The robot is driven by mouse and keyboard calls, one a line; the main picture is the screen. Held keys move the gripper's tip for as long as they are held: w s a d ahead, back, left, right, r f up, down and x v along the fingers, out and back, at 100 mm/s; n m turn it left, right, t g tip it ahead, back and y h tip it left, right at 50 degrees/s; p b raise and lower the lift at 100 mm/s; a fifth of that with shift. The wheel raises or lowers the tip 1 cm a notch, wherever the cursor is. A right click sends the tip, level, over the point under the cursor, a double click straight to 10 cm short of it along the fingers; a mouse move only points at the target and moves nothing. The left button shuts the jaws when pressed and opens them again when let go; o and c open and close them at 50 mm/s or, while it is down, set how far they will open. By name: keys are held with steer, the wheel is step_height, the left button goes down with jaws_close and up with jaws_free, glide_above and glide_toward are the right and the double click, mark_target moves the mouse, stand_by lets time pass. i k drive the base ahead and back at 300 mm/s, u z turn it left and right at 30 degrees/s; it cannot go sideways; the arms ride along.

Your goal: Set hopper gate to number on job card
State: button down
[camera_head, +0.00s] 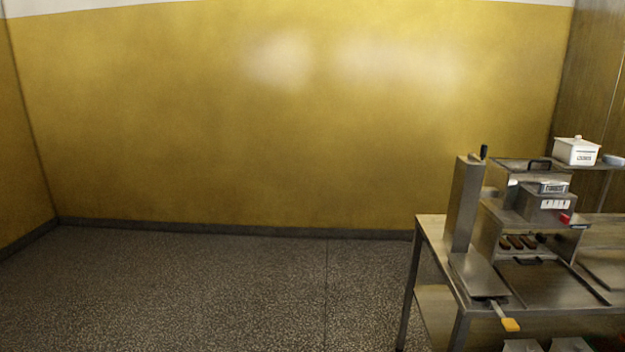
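A steel machine (520,205) stands on a metal table at the right edge of the head view. A tall metal column (464,205) at its left end has a small black upright handle (484,152) on top. Which part is the hopper gate I cannot tell for sure. A grey box (546,206) on the machine has a white strip of small marks, too small to read, and a red knob (565,218). A labelled plate (552,187) sits just above it. I cannot make out a job card. My gripper is not in view.
The table (433,232) has a yellow-handled tool (510,324) sticking out at its front. Several brown bars (518,242) lie inside the machine opening. A white labelled box (577,151) stands on a shelf behind. The speckled floor (200,290) to the left is clear up to the yellow wall (250,120).

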mark_target(564, 219)
steer(key=z, duration=1.8)
steer(key=i, duration=1)
steer(key=z, duration=0.45)
steer(key=i, duration=1.55)
steer(key=u, duration=0.1)
